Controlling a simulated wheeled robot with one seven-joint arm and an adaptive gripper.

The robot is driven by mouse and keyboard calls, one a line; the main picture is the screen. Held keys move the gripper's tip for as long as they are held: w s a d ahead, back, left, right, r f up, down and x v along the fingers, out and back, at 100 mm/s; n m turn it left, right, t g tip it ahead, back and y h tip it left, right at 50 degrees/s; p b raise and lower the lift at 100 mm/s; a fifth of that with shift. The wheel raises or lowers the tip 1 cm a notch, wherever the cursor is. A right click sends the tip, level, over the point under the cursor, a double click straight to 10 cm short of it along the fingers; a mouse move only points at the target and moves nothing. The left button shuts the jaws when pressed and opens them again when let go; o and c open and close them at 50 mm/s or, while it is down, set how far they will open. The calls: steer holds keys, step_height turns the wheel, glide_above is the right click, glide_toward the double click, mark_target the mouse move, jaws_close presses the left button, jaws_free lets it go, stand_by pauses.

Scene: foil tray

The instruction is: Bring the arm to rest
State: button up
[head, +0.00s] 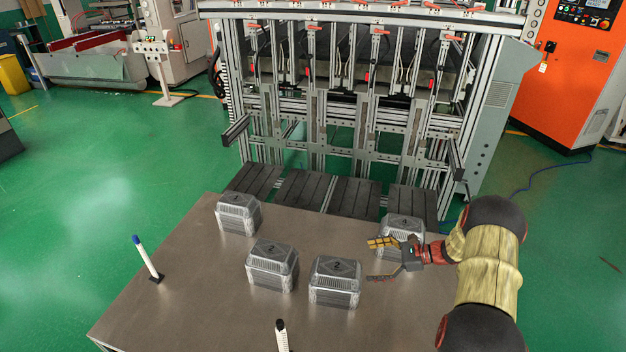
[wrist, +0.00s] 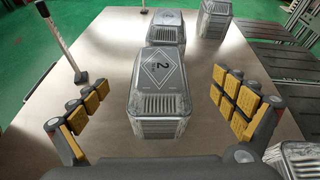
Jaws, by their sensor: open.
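My gripper (head: 372,260) is at the right of the table in the head view, its fingers spread and pointing left, with nothing held. In the wrist view my gripper (wrist: 160,82) frames a silver foil-tray stack (wrist: 160,95) marked 2, with clear gaps to both fingers. That stack (head: 335,285) stands left of the fingertips in the head view. My arm reaches in from the right edge, bent at a dark joint.
Other stacks stand on the brown table (head: 190,275): one front centre (head: 272,270), one back left (head: 238,215), and one (head: 402,222) marked 4, partly hidden behind my gripper. A pen-like post (head: 147,257) stands at left. A metal frame machine (head: 370,120) stands behind.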

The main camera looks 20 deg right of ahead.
steer(key=s+a+f+n+g+h, duration=0.1)
steer(key=s+a+n+g, duration=0.15)
steer(key=s, duration=0.35)
steer(key=s+a+n+g+h, duration=0.1)
steer(key=s+a+n+g, duration=0.1)
steer(key=s+n+g, duration=0.3)
steer(key=s+a+r+n+t+h, duration=0.2)
steer(key=s+a+r+n, duration=0.3)
steer(key=r, duration=0.6)
steer(key=s+a+r+n+t+h, duration=0.2)
steer(key=s+a+r+n+h, duration=0.2)
steer(key=s+a+r, duration=0.3)
steer(key=s+a+r+n+t+h, duration=0.2)
steer(key=s+a+r+n, duration=0.4)
steer(key=r, duration=1)
steer(key=shift+s+a+n+h, duration=0.2)
steer(key=shift+n+h, duration=0.25)
steer(key=shift+h, duration=0.35)
